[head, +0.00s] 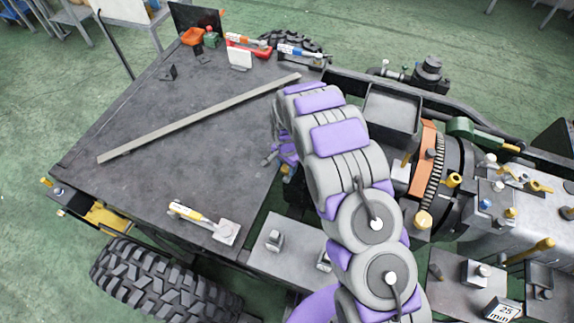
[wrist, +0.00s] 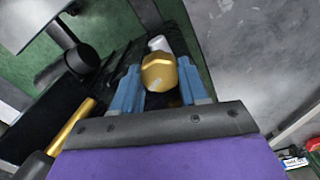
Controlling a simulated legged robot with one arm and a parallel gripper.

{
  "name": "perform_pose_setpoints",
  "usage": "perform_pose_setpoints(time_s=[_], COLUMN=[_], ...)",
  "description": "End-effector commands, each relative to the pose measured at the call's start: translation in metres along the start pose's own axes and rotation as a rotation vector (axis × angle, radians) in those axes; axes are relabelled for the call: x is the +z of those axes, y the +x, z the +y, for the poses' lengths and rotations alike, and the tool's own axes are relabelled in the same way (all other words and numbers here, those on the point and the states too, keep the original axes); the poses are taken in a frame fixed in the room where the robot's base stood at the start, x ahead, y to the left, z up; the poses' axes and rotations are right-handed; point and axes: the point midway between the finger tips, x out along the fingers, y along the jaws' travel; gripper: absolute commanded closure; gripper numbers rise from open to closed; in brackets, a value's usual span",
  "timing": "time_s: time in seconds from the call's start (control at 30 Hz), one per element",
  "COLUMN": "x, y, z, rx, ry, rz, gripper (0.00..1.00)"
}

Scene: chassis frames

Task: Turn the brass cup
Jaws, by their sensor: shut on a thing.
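The brass cup (wrist: 159,74) shows in the wrist view as a gold faceted piece with a pale, whitish part just beyond it. It sits between the two blue fingers of my gripper (wrist: 160,82), and the gripper is shut on it. In the head view my gripper (head: 284,153) is at the right edge of the dark flat deck, low beside the chassis. My own arm hides most of it there. A small yellow bit (head: 287,170) shows just below the gripper; I cannot tell whether it is the cup.
A long grey bar (head: 200,118) lies across the deck (head: 150,165). A yellow-handled tool (head: 200,220) lies near its front edge. Other brass fittings (head: 423,220) stand right of my arm. The wrist view shows a gold rod (wrist: 72,126) and a dark cup-like part (wrist: 75,62) at left.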

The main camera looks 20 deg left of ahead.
Motion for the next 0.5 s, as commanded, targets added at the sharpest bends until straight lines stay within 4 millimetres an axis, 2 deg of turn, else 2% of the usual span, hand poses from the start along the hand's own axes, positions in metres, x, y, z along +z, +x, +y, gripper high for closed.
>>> perform_pose_setpoints(time_s=[0.07, 0.1, 0.33, 0.5], x=[0.0004, 0.0004, 0.0002, -0.0003], y=[-0.0005, -0.0005, -0.0005, -0.0009], z=[-0.0016, -0.0016, -0.0008, 0.0004], rx=[-0.002, -0.002, -0.002, -0.003], ry=[-0.002, -0.002, -0.003, -0.003], rz=[0.001, 0.001, 0.001, 0.0], gripper=[0.87, 0.55, 0.33, 0.31])
